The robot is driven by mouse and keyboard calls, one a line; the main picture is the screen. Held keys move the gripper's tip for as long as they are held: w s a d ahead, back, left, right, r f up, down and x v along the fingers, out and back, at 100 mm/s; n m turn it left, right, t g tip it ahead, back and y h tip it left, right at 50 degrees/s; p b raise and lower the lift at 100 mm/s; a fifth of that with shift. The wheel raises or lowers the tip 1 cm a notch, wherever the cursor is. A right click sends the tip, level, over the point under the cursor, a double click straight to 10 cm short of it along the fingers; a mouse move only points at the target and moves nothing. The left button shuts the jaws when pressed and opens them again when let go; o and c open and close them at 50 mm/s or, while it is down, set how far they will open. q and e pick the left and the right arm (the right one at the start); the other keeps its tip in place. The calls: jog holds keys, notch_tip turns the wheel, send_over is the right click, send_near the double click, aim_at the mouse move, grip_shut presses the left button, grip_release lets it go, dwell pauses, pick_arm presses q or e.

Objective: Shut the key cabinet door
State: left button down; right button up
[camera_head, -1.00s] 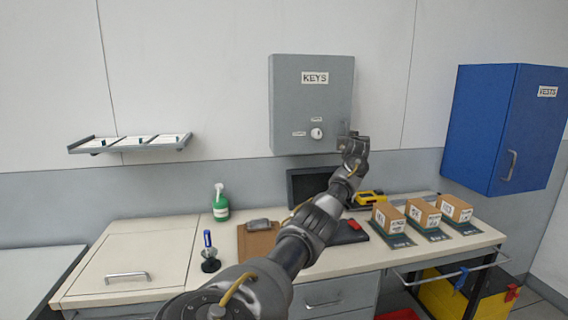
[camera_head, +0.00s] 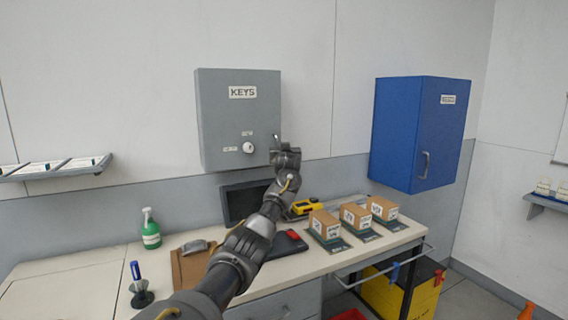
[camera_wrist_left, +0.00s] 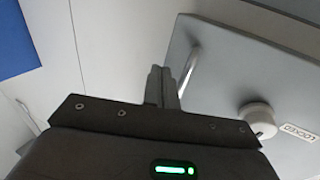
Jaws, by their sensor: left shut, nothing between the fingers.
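The grey key cabinet (camera_head: 222,118), labelled KEYS, hangs on the wall left of centre in the head view. Its door lies level with the cabinet front, and I see no gap there. A pale round knob (camera_head: 248,147) sits low on the door. In the left wrist view the knob (camera_wrist_left: 258,118) is beside a LOCKED label, and a bar handle (camera_wrist_left: 190,70) stands out from the door near its edge. My left gripper (camera_head: 284,150) is shut and empty at the cabinet's lower right edge; its fingers (camera_wrist_left: 162,86) show beside the handle. Contact is unclear. My right gripper is out of view.
A blue cabinet (camera_head: 408,125) hangs to the right. Below is a bench (camera_head: 85,270) with a dark screen (camera_head: 240,202), several small boxes (camera_head: 356,214), a green spray bottle (camera_head: 151,232) and a clipboard (camera_head: 186,266). A wall shelf (camera_head: 60,171) is at left.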

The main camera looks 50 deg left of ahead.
pick_arm(q)
jog(key=s+d+b, duration=0.2)
jog(key=d+b, duration=0.1)
jog(key=d, duration=0.9)
jog(key=shift+s+d+f+b, duration=0.15)
jog(key=shift+d+b, duration=0.05)
jog(key=shift+b, duration=0.15)
